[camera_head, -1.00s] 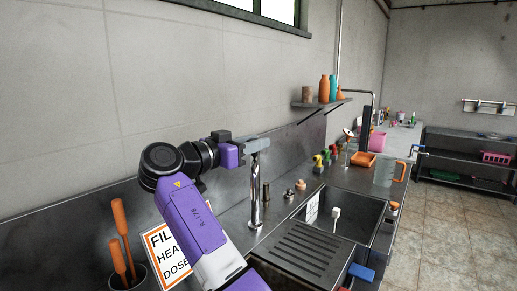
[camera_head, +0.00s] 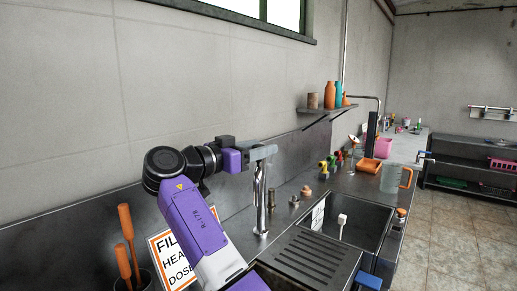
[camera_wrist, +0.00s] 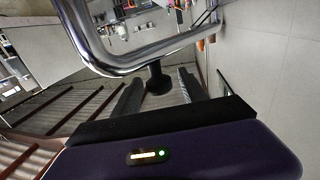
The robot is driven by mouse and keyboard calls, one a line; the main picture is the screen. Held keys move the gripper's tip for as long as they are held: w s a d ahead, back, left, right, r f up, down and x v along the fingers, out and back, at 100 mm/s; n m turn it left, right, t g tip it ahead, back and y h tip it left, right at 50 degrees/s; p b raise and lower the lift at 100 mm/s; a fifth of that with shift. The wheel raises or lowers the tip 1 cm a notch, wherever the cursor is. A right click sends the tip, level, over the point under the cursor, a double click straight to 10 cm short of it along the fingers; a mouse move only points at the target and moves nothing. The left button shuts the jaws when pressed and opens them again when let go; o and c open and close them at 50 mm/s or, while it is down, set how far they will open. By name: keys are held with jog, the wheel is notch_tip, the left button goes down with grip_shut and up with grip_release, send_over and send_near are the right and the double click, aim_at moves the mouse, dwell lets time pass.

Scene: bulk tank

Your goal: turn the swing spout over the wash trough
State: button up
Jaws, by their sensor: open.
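A chrome spout on an upright post (camera_head: 261,205) stands on the steel counter, left of the sink. My gripper (camera_head: 263,152) is at the top of this post and hides part of it. In the wrist view the chrome tube (camera_wrist: 150,58) bends across the picture, just beyond my fingers. I cannot tell whether a finger touches the tube. The wash trough (camera_head: 352,222) is the steel basin to the right, with a white-headed tool in it.
A ribbed drainer (camera_head: 305,255) lies in front of the basin. Small brass fittings (camera_head: 306,192), coloured valves (camera_head: 331,165) and a clear jug (camera_head: 392,178) stand behind. A sign (camera_head: 178,258) and orange-handled tools (camera_head: 127,235) are at the left. A wall shelf (camera_head: 325,109) holds bottles.

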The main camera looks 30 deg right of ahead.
jog(key=s+a+b, duration=0.1)
jog(key=a, duration=0.6)
jog(key=shift+s+a, duration=0.2)
jog(key=shift+a, duration=0.15)
